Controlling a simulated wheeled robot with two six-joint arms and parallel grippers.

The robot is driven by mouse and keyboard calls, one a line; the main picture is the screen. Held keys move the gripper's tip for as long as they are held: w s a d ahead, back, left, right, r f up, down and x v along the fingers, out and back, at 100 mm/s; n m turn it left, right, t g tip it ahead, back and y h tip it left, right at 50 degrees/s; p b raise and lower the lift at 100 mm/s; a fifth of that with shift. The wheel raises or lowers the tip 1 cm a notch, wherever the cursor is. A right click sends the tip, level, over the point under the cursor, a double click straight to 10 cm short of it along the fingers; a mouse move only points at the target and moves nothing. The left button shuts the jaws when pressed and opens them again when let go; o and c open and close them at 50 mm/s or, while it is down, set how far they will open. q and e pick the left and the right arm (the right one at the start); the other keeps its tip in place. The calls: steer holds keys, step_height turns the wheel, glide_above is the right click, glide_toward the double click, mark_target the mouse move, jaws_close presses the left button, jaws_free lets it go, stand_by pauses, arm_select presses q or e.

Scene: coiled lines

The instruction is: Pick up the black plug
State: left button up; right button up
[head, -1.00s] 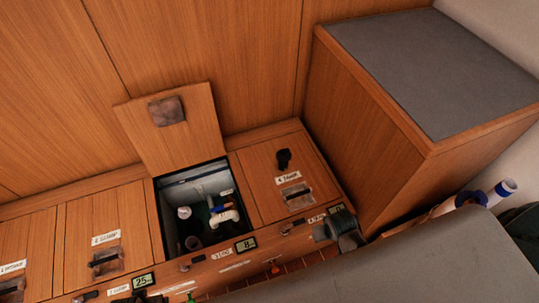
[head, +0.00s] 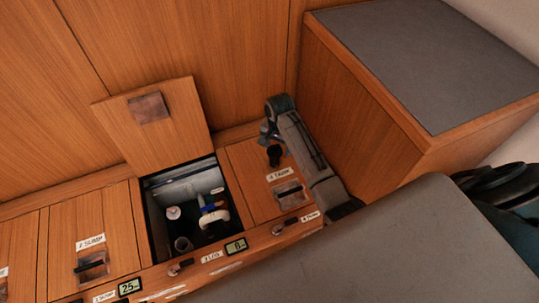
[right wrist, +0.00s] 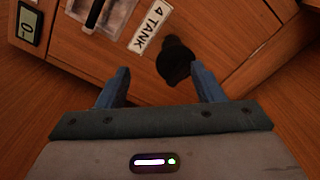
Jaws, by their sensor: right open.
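The black plug (head: 274,155) stands on the closed wooden hatch (head: 250,178) labelled "4 TANK". In the right wrist view the plug (right wrist: 174,60) shows as a dark round-topped knob just ahead of the fingertips, nearer the right-hand finger. My right gripper (head: 267,132) is open and empty, beside the plug on its far side in the head view. In the right wrist view its two blue fingers (right wrist: 162,80) are spread apart, with no contact with the plug visible. My left gripper is not in view.
An open hatch (head: 152,110) leans back behind a dark compartment (head: 160,232) holding a white fitting with a blue part. A tall wooden box with a grey top (head: 430,60) rises right of my right arm. A grey surface (head: 400,255) fills the front.

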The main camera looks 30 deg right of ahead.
mark_target(274, 148)
steer(key=shift+w+a+r+m, duration=0.1)
steer(key=shift+w+r+m, duration=0.15)
steer(key=shift+w+r, duration=0.3)
steer(key=shift+w+r+m, duration=0.25)
steer(key=shift+w+r, duration=0.1)
steer(key=shift+w, duration=0.3)
steer(key=shift+w+f, duration=0.1)
steer(key=shift+f, duration=0.1)
step_height(274, 148, down, 4)
steer(key=shift+b, duration=0.4)
steer(key=f, duration=0.3)
steer(key=f+b, duration=0.1)
steer(key=f, duration=0.1)
steer(key=shift+w+d+f, duration=0.25)
steer(key=shift+d+f, duration=0.05)
steer(key=shift+f, duration=0.3)
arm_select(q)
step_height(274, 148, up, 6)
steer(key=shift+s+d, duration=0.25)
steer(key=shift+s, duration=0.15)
arm_select(e)
steer(key=c, duration=0.8)
steer(key=shift+o, duration=0.2)
steer(key=shift+r, duration=0.15)
